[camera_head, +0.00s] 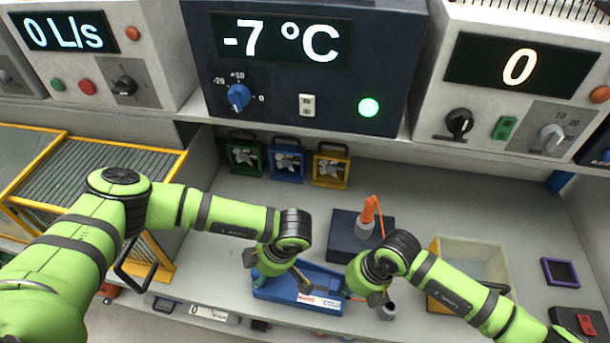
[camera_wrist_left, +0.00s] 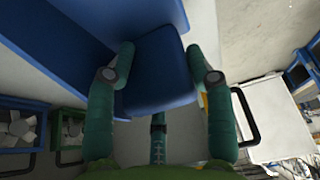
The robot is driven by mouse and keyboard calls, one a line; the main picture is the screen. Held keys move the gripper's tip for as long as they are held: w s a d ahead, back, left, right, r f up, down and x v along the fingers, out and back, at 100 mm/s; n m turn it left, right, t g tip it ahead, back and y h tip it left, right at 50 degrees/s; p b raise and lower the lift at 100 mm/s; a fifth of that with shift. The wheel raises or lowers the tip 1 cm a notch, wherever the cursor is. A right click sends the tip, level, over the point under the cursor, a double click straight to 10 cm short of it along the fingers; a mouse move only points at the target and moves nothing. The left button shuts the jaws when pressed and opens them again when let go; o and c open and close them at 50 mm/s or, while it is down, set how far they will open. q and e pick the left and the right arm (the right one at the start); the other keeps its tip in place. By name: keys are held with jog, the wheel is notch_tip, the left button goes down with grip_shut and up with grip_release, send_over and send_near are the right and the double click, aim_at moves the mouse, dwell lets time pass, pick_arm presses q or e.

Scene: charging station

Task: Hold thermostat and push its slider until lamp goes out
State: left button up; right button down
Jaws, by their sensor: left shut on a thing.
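A blue device with small white labels (camera_head: 321,303), which I take for the thermostat, lies on the grey bench at the lower middle of the head view. My left gripper (camera_head: 279,274) is over its left part. In the left wrist view a blue block-shaped part (camera_wrist_left: 157,70) sits between the two fingers of my left gripper (camera_wrist_left: 160,62), which is shut on it. My right gripper (camera_head: 377,290) is just right of the device; its finger opening is unclear. I cannot make out the slider. A round green lamp (camera_head: 369,107) glows on the dark blue unit.
The dark blue unit (camera_head: 285,110) reads -7 °C. Three small fans (camera_head: 288,162) stand below it. A dark block (camera_head: 347,240) with an orange-topped piece is behind my grippers. A yellow-edged clear box (camera_head: 480,255) is to the right.

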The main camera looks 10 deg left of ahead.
aim_at(335, 286)
jog(key=shift+a, duration=1.55)
dwell(6.5)
